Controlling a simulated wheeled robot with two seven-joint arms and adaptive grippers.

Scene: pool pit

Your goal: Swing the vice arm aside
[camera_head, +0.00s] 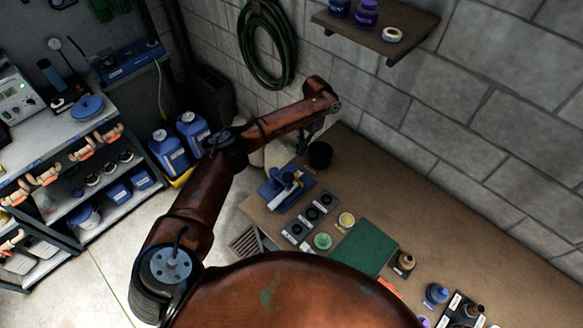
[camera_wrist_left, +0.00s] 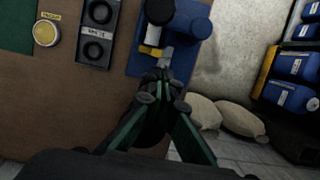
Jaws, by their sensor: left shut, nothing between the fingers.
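The blue vice (camera_head: 283,190) stands near the left end of the brown workbench (camera_head: 445,235), with a pale bar across its top in the head view. In the left wrist view the vice's blue base (camera_wrist_left: 133,68) carries dark blue round parts, a yellow piece and a grey metal piece (camera_wrist_left: 166,55). My left gripper (camera_wrist_left: 163,78) is shut and empty, its fingertips close to the grey piece; I cannot tell whether they touch. In the head view this gripper (camera_head: 302,143) hangs beside the vice, partly hidden by my arm. My right gripper is not in view.
Pale sacks (camera_wrist_left: 238,117) lie on the floor past the bench edge. The block wall bounds the back.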

